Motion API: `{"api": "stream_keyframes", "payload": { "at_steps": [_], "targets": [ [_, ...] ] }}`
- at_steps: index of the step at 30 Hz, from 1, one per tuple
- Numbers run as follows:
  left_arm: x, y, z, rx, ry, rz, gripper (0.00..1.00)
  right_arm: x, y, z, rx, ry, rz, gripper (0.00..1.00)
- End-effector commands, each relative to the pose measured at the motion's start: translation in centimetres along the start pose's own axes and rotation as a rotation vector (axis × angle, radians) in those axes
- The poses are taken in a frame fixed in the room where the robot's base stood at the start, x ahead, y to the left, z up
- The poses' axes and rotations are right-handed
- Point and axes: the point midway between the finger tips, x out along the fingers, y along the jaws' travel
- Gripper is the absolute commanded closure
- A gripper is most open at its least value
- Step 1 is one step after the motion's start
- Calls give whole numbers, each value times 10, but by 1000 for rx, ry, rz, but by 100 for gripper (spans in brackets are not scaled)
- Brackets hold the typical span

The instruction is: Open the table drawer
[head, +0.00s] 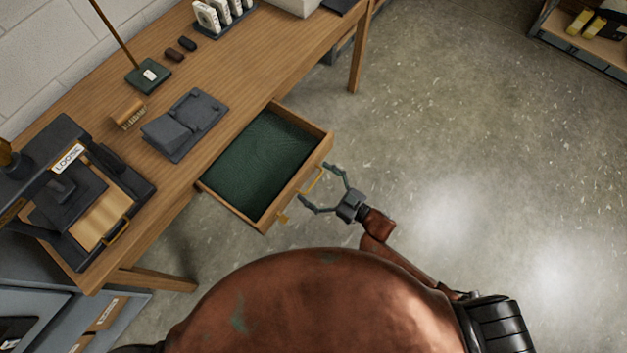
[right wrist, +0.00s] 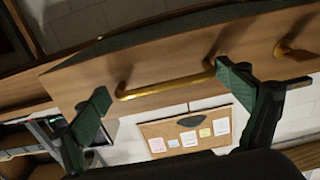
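The wooden table (head: 262,75) has a drawer (head: 290,190) that is pulled well out, showing an empty-looking green lining. Its front carries a brass bar handle (head: 313,181), which also shows in the right wrist view (right wrist: 165,88). My right gripper (head: 316,187) is at the drawer front with its two fingers spread wide. In the right wrist view the fingertips (right wrist: 165,90) stand at either end of the handle, not closed on it. Whether a fingertip touches the handle or wood I cannot tell. My left gripper is not in view.
A second brass fitting (head: 282,217) sits on the drawer front near its lower corner. A dark press labelled LOOSE (head: 75,195), a grey folded item (head: 182,124) and a lamp base (head: 148,76) stand on the table.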

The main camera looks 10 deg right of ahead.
Motion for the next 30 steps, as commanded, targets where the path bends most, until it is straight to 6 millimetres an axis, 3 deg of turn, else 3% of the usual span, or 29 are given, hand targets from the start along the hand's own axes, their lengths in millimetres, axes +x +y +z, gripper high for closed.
{"api": "stream_keyframes", "payload": {
  "at_steps": [6,10,22,30],
  "targets": [
    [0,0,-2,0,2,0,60,-1,-2,0,2,0,-1,7],
    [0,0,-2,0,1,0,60,-13,-1,1,2,-1,-1,7],
    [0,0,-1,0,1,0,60,-92,-1,1,3,-3,0,7],
    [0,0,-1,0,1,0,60,-118,0,0,1,-1,-1,7]
  ]
}}
